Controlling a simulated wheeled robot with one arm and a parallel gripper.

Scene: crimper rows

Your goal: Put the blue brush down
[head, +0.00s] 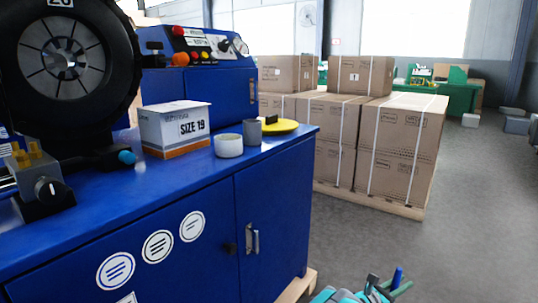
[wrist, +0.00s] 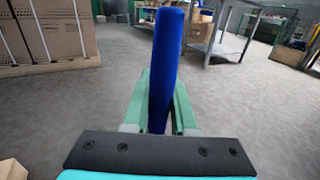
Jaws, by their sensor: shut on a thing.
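The blue brush shows in the wrist view (wrist: 167,62) as a long blue shaft standing up between the green fingers of my gripper (wrist: 160,100). My gripper is shut on it. In the head view only a short blue end of the brush (head: 397,277) shows above my gripper (head: 388,287), at the bottom edge. The brush is held over the floor, to the right of the blue bench and apart from it. The brush's lower end is hidden by the gripper.
Strapped cartons (head: 400,145) stand on a pallet behind. Grey floor (head: 480,220) is open at right.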

